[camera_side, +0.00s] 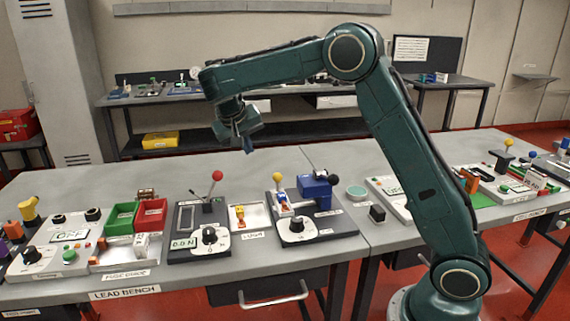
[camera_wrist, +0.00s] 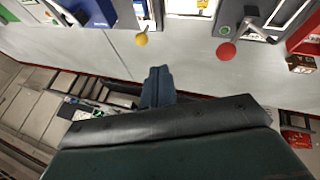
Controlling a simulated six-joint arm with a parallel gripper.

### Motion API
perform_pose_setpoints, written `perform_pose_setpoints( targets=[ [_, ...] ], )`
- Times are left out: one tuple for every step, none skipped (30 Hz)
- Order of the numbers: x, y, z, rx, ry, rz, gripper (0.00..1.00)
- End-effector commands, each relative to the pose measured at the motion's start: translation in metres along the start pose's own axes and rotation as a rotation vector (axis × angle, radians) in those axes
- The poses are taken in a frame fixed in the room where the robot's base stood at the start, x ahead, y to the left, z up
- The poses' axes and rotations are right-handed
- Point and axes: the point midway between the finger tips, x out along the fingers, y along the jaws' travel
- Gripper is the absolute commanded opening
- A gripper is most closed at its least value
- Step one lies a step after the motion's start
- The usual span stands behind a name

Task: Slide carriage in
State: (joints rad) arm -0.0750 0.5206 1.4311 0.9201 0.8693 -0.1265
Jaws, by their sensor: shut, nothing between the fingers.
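My gripper (camera_side: 247,148) hangs above the back of the lead bench, shut and empty, clear of everything. Its shut fingers (camera_wrist: 158,85) also show in the wrist view, pointing toward the bench. Below and to its right in the side view is a grey station with a blue block (camera_side: 315,190), a black dial (camera_side: 296,225) and a yellow ball knob (camera_side: 278,177). A small carriage-like piece (camera_side: 283,205) appears under the knob, but I cannot tell how far in it sits. The yellow knob (camera_wrist: 141,39) also shows in the wrist view.
A station with a red-knobbed lever (camera_side: 217,176) stands left of the blue-block station, with a lugs tray (camera_side: 255,216) between them. Green bins (camera_side: 120,218) and red bins (camera_side: 151,214) stand further left. The bench strip behind the stations is clear.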

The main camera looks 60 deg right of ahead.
Motion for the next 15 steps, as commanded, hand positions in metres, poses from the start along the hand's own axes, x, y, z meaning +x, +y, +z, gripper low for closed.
perform_pose_setpoints(
  targets=[
    [0.009, -0.007, -0.002, 0.008, -0.006, 0.018, 0.00],
    [0.013, -0.009, -0.003, 0.014, -0.008, 0.028, 0.00],
    [0.018, -0.012, -0.005, 0.021, -0.010, 0.040, 0.00],
    [0.022, -0.014, -0.006, 0.026, -0.012, 0.048, 0.00],
    [0.024, -0.016, -0.006, 0.031, -0.013, 0.055, 0.00],
    [0.028, -0.018, -0.007, 0.036, -0.015, 0.063, 0.00],
    [0.030, -0.019, -0.007, 0.039, -0.016, 0.067, 0.00],
    [0.032, -0.020, -0.008, 0.043, -0.016, 0.072, 0.00],
    [0.034, -0.021, -0.008, 0.045, -0.018, 0.077, 0.00],
    [0.035, -0.022, -0.008, 0.047, -0.018, 0.079, 0.00],
    [0.035, -0.022, -0.008, 0.048, -0.018, 0.081, 0.00],
    [0.036, -0.022, -0.008, 0.049, -0.018, 0.082, 0.00],
    [0.036, -0.022, -0.009, 0.050, -0.018, 0.082, 0.00],
    [0.036, -0.022, -0.009, 0.050, -0.018, 0.082, 0.00],
    [0.036, -0.022, -0.009, 0.050, -0.018, 0.082, 0.00]
  ],
)
